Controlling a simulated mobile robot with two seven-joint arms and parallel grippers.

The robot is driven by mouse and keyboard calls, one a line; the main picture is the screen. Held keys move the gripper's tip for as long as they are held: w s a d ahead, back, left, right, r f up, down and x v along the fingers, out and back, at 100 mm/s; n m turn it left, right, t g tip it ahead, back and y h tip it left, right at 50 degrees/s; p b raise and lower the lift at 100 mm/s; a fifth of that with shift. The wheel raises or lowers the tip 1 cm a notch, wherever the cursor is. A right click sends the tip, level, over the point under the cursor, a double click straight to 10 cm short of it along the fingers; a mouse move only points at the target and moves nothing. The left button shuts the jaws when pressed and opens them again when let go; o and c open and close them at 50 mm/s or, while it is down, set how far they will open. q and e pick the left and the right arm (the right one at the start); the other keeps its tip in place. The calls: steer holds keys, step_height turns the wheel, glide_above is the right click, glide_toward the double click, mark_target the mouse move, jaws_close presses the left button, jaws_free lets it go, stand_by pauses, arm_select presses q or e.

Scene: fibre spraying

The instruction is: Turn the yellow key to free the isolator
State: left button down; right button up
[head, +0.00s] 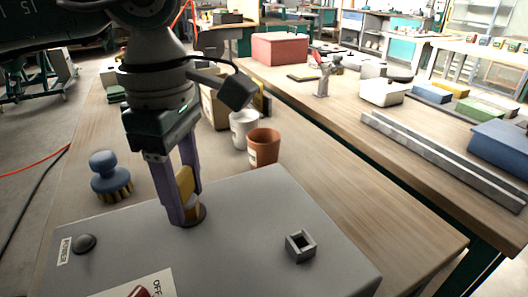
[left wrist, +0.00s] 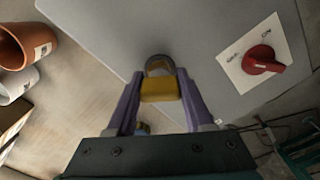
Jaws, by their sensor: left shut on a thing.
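The yellow key (head: 186,186) stands upright in a round dark lock (head: 192,216) on top of the grey box (head: 240,225). My left gripper (head: 187,208) points down with its purple fingers shut on the key. In the left wrist view the key (left wrist: 160,89) sits between the two fingers, and the round lock (left wrist: 159,65) shows just beyond it. The isolator is a red rotary knob (left wrist: 264,60) on a white label plate; only part of it shows in the head view (head: 140,292), at the bottom edge. My right gripper is out of view.
The box also carries a black button (head: 84,243) by a POWER label and a small square socket (head: 300,246). A blue brush (head: 110,178), a terracotta cup (head: 264,147) and a white cup (head: 243,129) stand on the bench behind the box.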

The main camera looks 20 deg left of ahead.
arm_select(q)
steer(key=m, duration=0.2)
steer(key=shift+m+b, duration=0.35)
steer(key=shift+m, duration=0.05)
steer(key=shift+c, duration=1)
jaws_free()
